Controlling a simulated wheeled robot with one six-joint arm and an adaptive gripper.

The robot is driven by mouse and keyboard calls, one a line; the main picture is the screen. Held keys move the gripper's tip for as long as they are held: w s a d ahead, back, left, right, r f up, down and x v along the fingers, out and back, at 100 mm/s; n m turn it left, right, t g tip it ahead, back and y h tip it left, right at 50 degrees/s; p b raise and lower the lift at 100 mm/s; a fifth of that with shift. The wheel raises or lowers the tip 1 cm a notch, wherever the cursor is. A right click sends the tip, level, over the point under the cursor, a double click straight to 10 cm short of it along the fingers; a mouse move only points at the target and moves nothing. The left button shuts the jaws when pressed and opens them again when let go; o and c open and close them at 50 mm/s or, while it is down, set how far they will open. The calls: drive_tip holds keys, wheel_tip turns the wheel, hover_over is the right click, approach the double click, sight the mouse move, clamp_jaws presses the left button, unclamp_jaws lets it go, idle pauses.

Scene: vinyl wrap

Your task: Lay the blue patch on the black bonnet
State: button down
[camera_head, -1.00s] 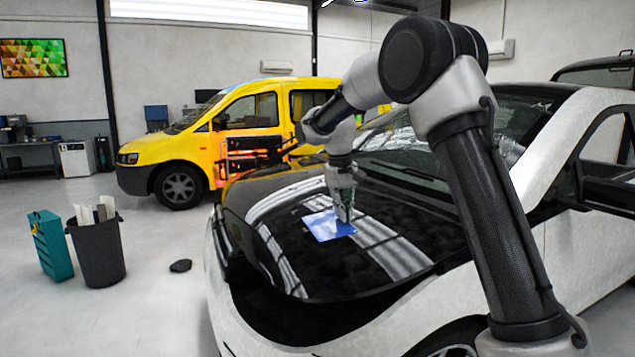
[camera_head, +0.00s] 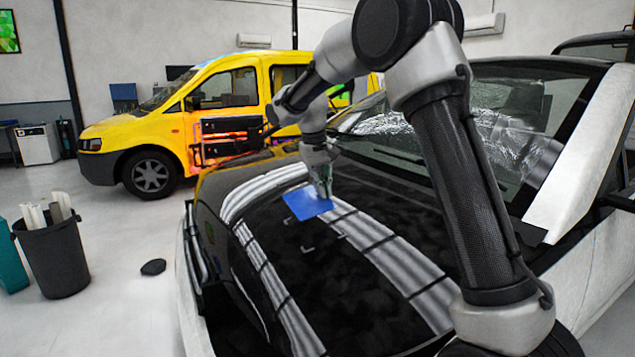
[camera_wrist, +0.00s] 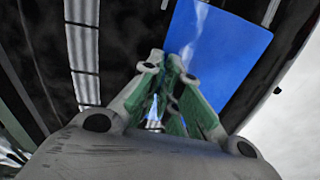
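The blue patch (camera_head: 305,203) is a flat blue square over the black bonnet (camera_head: 345,290) of the white car. I cannot tell whether it touches the bonnet or hovers just above. Small white corner marks (camera_head: 308,249) show on the bonnet, on the near side of the patch. My gripper (camera_head: 326,193) points down at the patch's right edge. In the wrist view my gripper's green-padded fingertips (camera_wrist: 172,65) are together at the edge of the patch (camera_wrist: 228,48), shut on it. The patch looks flat, with a pale reflection.
The windscreen (camera_head: 400,130) rises behind the bonnet on the right. A yellow van (camera_head: 160,125) stands behind. A black bin (camera_head: 55,260) with rolls, a teal cabinet (camera_head: 10,262) and a small dark object (camera_head: 153,267) are on the floor at left.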

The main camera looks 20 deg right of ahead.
sight(329, 222)
drive_tip(key=shift+w+f, duration=0.15)
drive_tip(key=shift+f, duration=0.05)
drive_tip(key=x, duration=0.7)
drive_tip(key=shift+d+f, duration=0.1)
drive_tip(key=shift+f, duration=0.1)
drive_tip(key=shift+d+f, duration=0.1)
drive_tip(key=shift+f, duration=0.55)
idle(1.8)
drive_tip(key=c, duration=1.7)
unclamp_jaws()
drive_tip(key=shift+o, duration=0.7)
